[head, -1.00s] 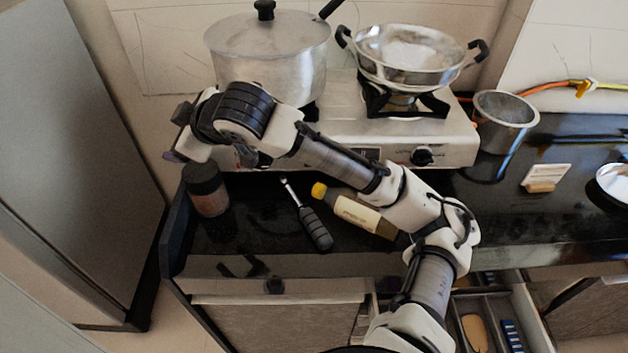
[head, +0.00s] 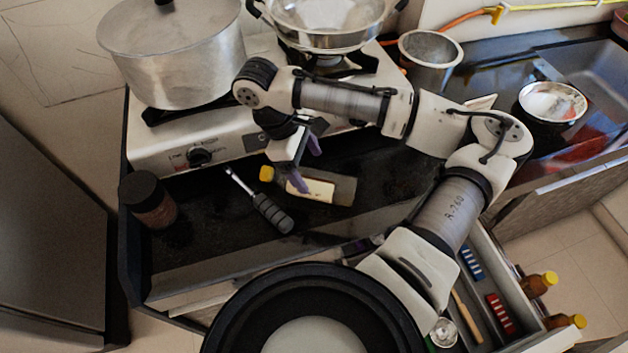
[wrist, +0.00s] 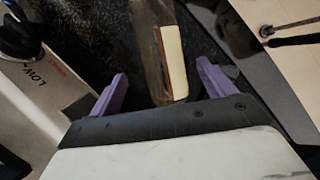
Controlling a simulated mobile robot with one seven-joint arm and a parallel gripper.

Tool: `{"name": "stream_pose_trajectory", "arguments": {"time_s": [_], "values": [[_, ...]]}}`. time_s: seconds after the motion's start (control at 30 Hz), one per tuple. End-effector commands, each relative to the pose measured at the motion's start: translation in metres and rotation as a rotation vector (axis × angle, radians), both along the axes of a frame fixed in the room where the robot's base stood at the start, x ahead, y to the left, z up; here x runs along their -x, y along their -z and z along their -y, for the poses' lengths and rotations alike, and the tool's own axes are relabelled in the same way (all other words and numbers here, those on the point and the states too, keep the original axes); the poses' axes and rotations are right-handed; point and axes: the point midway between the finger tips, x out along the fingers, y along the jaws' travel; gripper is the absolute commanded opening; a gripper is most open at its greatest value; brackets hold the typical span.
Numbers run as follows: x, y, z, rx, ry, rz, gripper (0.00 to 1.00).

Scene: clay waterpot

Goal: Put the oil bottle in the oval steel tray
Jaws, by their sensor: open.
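The oil bottle (head: 345,190), with a yellow cap and pale label, lies on its side on the black counter in front of the stove. My gripper (head: 306,165) is open and empty, with its purple fingers over the cap half of the bottle in the head view. In the wrist view, the bottle (wrist: 172,62) shows between and beyond the two spread fingers (wrist: 162,72). I cannot tell how high the fingers are above it. I cannot make out an oval steel tray in either view.
Behind are a large pot (head: 175,60), a steel wok (head: 325,25) and a steel cup (head: 430,62). An open drawer (head: 490,290) holds several utensils at the front right.

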Motion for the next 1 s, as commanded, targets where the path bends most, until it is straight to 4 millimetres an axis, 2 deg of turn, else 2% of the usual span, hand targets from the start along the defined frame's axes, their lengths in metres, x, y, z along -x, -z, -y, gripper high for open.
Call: {"name": "stream_pose_trajectory", "arguments": {"time_s": [0.27,0.6,0.87,1.0], "values": [[0.002,0.019,0.006,-0.001,-0.001,0.001,0.82],[0.006,0.060,0.017,-0.001,-0.001,0.001,0.82],[0.006,0.064,0.018,-0.002,-0.002,0.002,0.82],[0.006,0.064,0.017,-0.002,-0.002,0.002,0.63]]}}
